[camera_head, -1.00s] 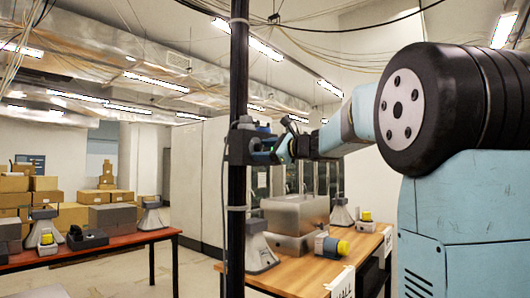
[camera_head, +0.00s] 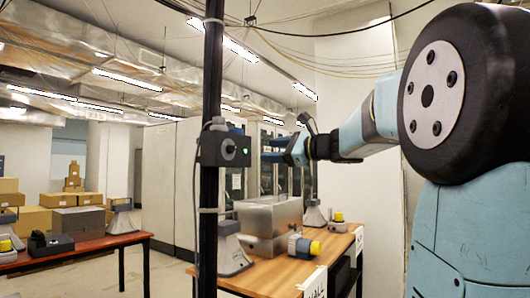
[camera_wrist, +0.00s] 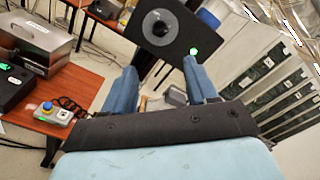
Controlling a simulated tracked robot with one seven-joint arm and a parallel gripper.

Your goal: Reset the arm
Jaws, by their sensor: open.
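My arm reaches in from the right of the head view. My gripper (camera_head: 267,150) is at its far end, pointing left, with its blue fingers apart. In the wrist view, the two blue fingers (camera_wrist: 160,82) stand apart with nothing held between them. A dark box with a round lens-like disc (camera_head: 228,149) sits on a black upright pole (camera_head: 209,90), left of the fingers in the head view. A dark plate with a round disc and a green light (camera_wrist: 160,28) shows beyond the fingertips in the wrist view. I cannot tell whether they touch.
An orange-brown table (camera_head: 280,272) carries a metal box (camera_head: 270,222), grey horns (camera_head: 232,256) and a yellow-ended device (camera_head: 304,247). A red-brown table (camera_head: 110,241) holds a black phone (camera_head: 50,243). Cardboard boxes (camera_head: 78,219) stand behind. Floor shows between the tables.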

